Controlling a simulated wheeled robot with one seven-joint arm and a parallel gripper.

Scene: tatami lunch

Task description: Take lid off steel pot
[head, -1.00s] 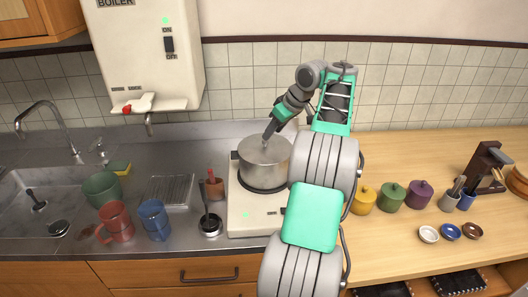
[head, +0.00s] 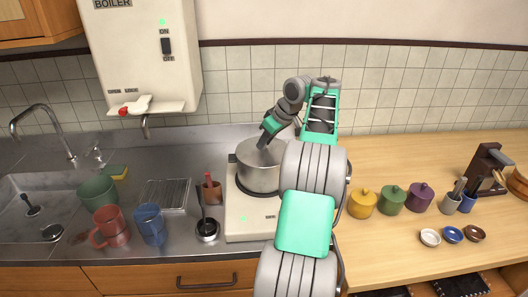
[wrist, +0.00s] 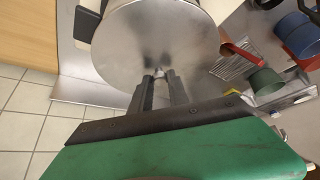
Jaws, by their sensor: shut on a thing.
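The steel pot (head: 258,180) stands on the stove at the left of the wooden counter. Its shiny lid (head: 250,147) is on top; in the wrist view the lid (wrist: 125,45) fills the upper middle. My gripper (head: 262,146) reaches down to the lid from the upper right. In the wrist view my gripper (wrist: 159,76) is shut on the small lid knob, with the fingers either side of it. I see no clear gap between lid and pot. My arm hides the pot's right side.
The white stove (head: 243,222) is under the pot. The boiler (head: 145,55) hangs above left.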

